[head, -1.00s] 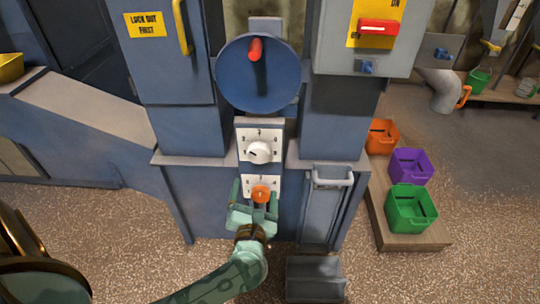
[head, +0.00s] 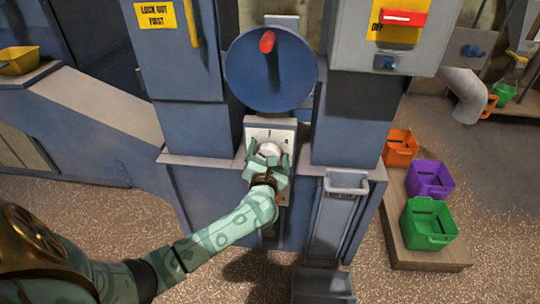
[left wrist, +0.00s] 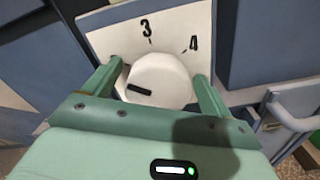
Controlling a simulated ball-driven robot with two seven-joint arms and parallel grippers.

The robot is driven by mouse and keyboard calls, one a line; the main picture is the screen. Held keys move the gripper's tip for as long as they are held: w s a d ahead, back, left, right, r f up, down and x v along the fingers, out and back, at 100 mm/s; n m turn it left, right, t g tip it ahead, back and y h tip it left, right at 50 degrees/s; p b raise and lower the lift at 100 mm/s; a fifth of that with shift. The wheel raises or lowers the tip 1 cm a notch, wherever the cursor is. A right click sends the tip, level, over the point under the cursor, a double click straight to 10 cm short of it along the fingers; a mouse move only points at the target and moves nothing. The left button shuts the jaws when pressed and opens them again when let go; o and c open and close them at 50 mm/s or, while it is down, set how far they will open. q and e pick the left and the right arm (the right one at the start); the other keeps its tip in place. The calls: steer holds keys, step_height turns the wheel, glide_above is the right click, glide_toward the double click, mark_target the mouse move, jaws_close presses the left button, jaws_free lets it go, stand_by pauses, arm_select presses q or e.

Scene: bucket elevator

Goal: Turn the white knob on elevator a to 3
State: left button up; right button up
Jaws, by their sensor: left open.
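The white knob (head: 268,149) sits on the white dial plate (head: 285,131) below the blue wheel of the elevator. In the left wrist view the knob (left wrist: 160,78) has a dark pointer mark toward its left side, away from the printed 3 (left wrist: 146,28) above it. A 4 (left wrist: 194,42) stands to the right. My left gripper (head: 269,163) is at the knob, and in the left wrist view its open fingers (left wrist: 158,85) are on either side of it. Whether they touch it is unclear. My right gripper is not in view.
The blue wheel (head: 270,75) with a red handle is above the dial. A grey switch box (head: 350,50) with a red lever hangs at upper right. My left arm mostly hides the lower orange knob. Orange, purple and green bins (head: 428,226) stand on a wooden platform at right.

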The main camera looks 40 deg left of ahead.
arm_select(q)
steer(key=c, duration=1)
steer(key=shift+o, duration=0.2)
steer(key=shift+r+p, duration=0.1)
steer(key=shift+p, duration=0.2)
